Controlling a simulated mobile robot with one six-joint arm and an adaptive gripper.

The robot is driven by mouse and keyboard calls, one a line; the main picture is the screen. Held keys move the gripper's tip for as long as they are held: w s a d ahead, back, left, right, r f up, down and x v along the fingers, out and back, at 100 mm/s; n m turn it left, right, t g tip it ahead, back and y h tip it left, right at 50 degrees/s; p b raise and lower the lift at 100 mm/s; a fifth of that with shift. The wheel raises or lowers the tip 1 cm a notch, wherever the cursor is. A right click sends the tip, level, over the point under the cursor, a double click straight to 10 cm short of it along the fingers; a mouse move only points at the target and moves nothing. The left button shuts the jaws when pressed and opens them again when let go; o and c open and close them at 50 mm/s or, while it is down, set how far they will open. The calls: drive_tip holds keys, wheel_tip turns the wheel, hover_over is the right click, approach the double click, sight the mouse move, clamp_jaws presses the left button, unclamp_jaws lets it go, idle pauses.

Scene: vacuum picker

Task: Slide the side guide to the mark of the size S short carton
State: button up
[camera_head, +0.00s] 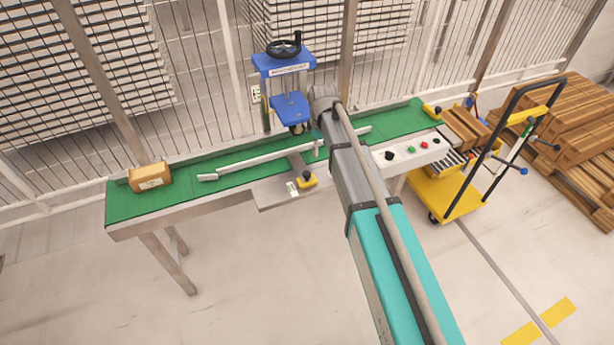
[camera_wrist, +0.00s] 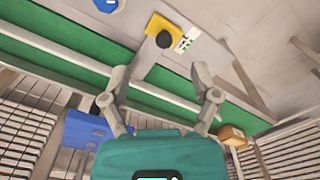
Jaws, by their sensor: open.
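The side guide (camera_head: 262,154) is a long pale rail lying lengthwise over the green belt (camera_head: 235,176) in the head view. A yellow block with a black knob (camera_head: 307,181) sits on the grey plate at the front edge, beside a small marked label (camera_head: 292,187). The wrist view shows the yellow block (camera_wrist: 163,31) and the label (camera_wrist: 187,40) beyond my fingertips; the label's marks are too small to read. My gripper (camera_wrist: 160,76) is open and empty, apart from the block. In the head view my arm hides it.
A brown carton (camera_head: 150,176) stands on the belt's left end. A blue press with a handwheel (camera_head: 287,75) rises behind the belt. A control panel (camera_head: 412,150), a yellow cart (camera_head: 447,192) and wooden pallets (camera_head: 562,135) are at right. The front floor is mostly clear.

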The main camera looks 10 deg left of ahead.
drive_tip(key=n, duration=0.2)
hover_over(307, 173)
drive_tip(key=shift+f, duration=0.4)
drive_tip(key=shift+f+b, duration=0.1)
drive_tip(key=shift+b, duration=0.25)
wheel_tip(307, 173, down, 14)
drive_tip(key=b, duration=1.3)
drive_tip(key=shift+r+b, duration=0.2)
drive_tip(key=shift+b, duration=0.1)
